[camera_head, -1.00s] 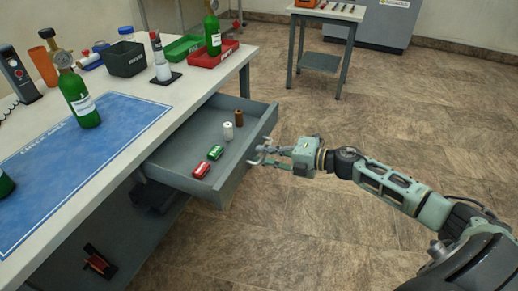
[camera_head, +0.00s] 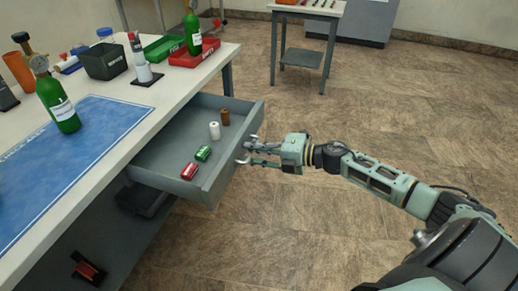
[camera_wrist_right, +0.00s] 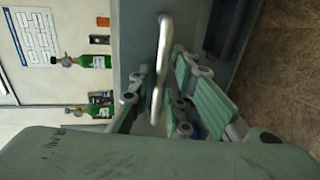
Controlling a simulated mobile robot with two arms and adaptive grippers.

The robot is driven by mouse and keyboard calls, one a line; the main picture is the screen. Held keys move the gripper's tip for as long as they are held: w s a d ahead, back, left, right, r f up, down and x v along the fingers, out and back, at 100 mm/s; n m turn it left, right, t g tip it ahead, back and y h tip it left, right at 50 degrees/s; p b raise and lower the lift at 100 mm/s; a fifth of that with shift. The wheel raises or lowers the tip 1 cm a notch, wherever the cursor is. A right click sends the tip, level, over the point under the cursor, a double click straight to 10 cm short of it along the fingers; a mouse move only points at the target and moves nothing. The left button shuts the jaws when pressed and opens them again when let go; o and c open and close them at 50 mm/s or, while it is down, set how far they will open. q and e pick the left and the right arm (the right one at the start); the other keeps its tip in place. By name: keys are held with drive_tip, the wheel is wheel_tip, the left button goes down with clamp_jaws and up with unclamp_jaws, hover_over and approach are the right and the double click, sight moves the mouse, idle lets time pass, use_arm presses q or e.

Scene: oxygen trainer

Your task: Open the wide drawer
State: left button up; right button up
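The wide drawer (camera_head: 212,192) is grey and stands well out from under the white-topped table in the head view. It holds a red item (camera_head: 189,171), a green item (camera_head: 203,153), a white one (camera_head: 214,131) and a brown one (camera_head: 225,117). My right gripper (camera_head: 250,152) is at the outside of the drawer front. In the wrist view a pale bar handle (camera_wrist_right: 161,65) runs between the right gripper's fingers (camera_wrist_right: 158,95), which are apart, with gaps visible beside the bar. Any contact with the handle is unclear. My left gripper is out of view.
The table (camera_head: 185,88) carries a blue mat (camera_head: 75,150), green bottles (camera_head: 57,102), a black bin (camera_head: 105,61), a green tray (camera_head: 165,48) and a red tray (camera_head: 194,54). A small table (camera_head: 303,57) stands at the back. The floor right of the drawer is open.

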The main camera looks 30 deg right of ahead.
drive_tip(key=v, duration=1.2)
drive_tip(key=shift+a, duration=0.1)
